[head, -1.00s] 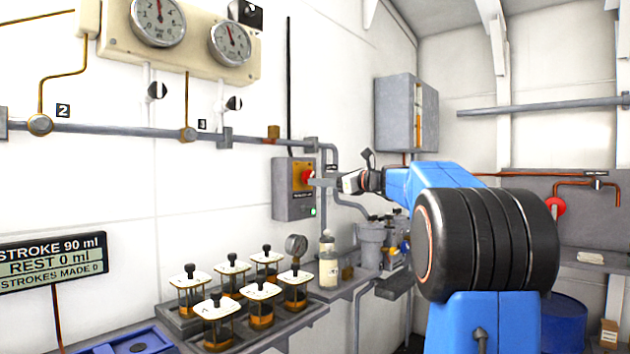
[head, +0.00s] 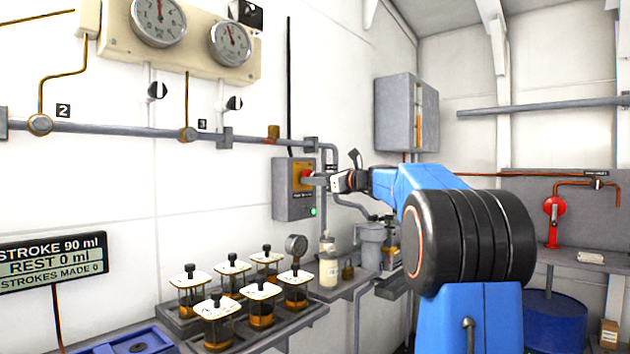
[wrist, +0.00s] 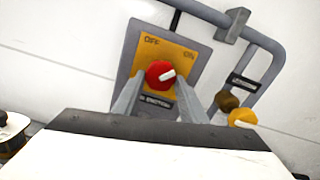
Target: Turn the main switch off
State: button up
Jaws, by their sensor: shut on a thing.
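The main switch is a red round knob (wrist: 160,74) with a white pointer on a yellow plate (wrist: 178,58) marked OFF at left and ON at right. The pointer is turned to the right, on the ON side. In the head view the switch box (head: 292,203) is grey and fixed to the white wall, with a small green light (head: 312,211) low on it. My gripper (wrist: 161,84) is shut on the red knob, one finger on each side. In the head view my gripper (head: 318,180) reaches the box from the right and partly hides the knob.
Grey pipes run along the wall and down beside the box. Below stand a tray of several lidded jars (head: 240,319), a cream bottle (head: 328,262) and a small gauge (head: 296,245). A grey cabinet (head: 398,114) hangs at the right.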

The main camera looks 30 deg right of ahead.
jog(key=shift+n, duration=0.3)
jog(key=n, duration=0.4)
jog(key=shift+d, duration=0.1)
jog(key=shift+r+n, duration=0.2)
jog(key=shift+n, duration=6.4)
jog(key=o, duration=1.1)
jog(key=shift+c, duration=0.2)
